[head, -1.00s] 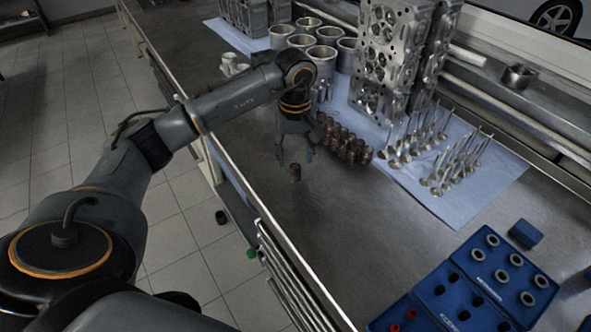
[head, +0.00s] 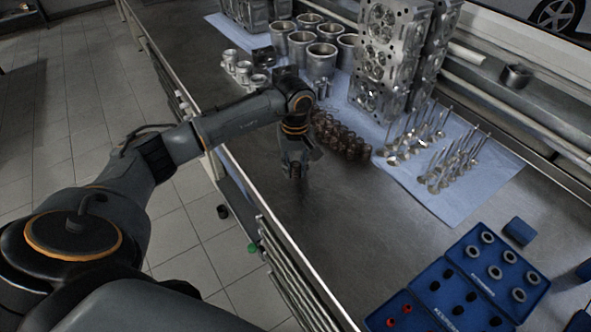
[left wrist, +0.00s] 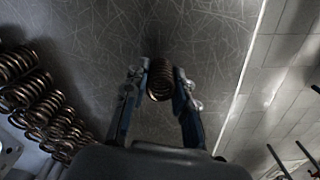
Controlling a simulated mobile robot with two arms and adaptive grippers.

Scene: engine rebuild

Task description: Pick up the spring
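A single coil spring (left wrist: 160,80) stands on the metal bench between the fingertips of my left gripper (left wrist: 161,88). The fingers lie close against both sides of the spring in the left wrist view, with no clear gap. In the head view my left gripper (head: 295,168) points down at the bench, and the spring (head: 295,171) shows low between its fingers. I cannot tell any lift off the bench. My right gripper is in neither view.
Several more springs (head: 345,138) stand grouped right of the gripper. Behind are cylinder liners (head: 322,60), valves (head: 440,165) on a blue cloth (head: 465,205), and a cylinder head (head: 380,60). Blue trays (head: 470,290) lie at lower right. The bench edge is close on the left.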

